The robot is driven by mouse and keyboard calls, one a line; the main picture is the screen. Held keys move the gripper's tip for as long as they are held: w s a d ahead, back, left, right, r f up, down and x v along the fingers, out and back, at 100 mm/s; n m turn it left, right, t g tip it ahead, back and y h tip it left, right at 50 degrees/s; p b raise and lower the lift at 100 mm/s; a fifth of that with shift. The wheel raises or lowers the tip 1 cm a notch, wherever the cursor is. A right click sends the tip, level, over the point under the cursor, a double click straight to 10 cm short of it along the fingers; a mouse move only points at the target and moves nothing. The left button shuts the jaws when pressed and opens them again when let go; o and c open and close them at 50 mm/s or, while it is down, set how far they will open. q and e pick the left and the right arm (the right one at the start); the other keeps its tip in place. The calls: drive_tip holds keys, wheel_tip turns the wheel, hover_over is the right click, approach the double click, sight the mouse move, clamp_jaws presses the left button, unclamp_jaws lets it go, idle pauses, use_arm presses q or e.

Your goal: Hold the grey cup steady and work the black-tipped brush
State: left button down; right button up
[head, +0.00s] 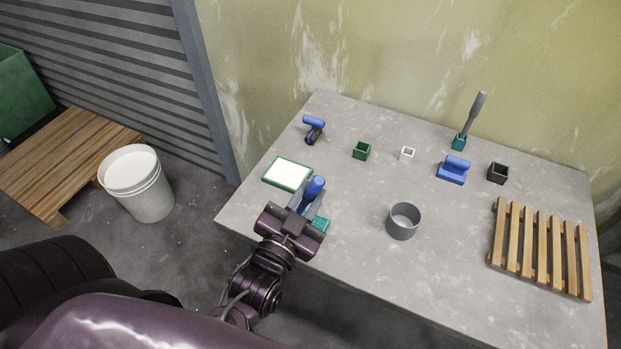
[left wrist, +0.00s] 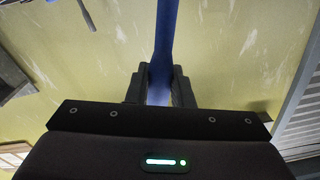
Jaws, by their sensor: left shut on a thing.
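The grey cup (head: 403,222) stands upright and open-topped near the front middle of the table, to the right of my left gripper and apart from it. My left gripper (head: 299,212) is at the table's front left, shut on a blue-handled tool (head: 313,189). In the left wrist view the blue handle (left wrist: 163,45) passes between the two fingers. The tool's lower end is hidden, so I cannot tell whether its tip is black. A teal piece (head: 320,223) shows beside the gripper. A grey-handled tool (head: 476,112) stands in a teal holder (head: 459,143) at the back right. My right gripper is not in view.
A green-rimmed white tray (head: 265,179) lies left of the gripper. Behind are a blue-black tool (head: 313,128), small green (head: 362,151), white (head: 407,154) and black (head: 497,173) boxes and a blue block (head: 453,171). A wooden rack (head: 541,250) is right. A white pail (head: 140,188) stands off the table.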

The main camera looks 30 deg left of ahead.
use_arm(q)
drive_tip(key=w+d+r+t+h, duration=0.1)
drive_tip(key=w+d+r, duration=0.1)
drive_tip(key=d, duration=0.8)
drive_tip(key=w+d+r+t+h, duration=0.1)
drive_tip(key=w+d+r+t, duration=0.1)
drive_tip(key=d, duration=0.8)
drive_tip(key=x, duration=0.2)
drive_tip(key=shift+w+d, duration=0.2)
drive_tip(key=shift+w, duration=0.05)
drive_tip(key=shift+r, duration=0.15)
drive_tip(key=shift+s, duration=0.1)
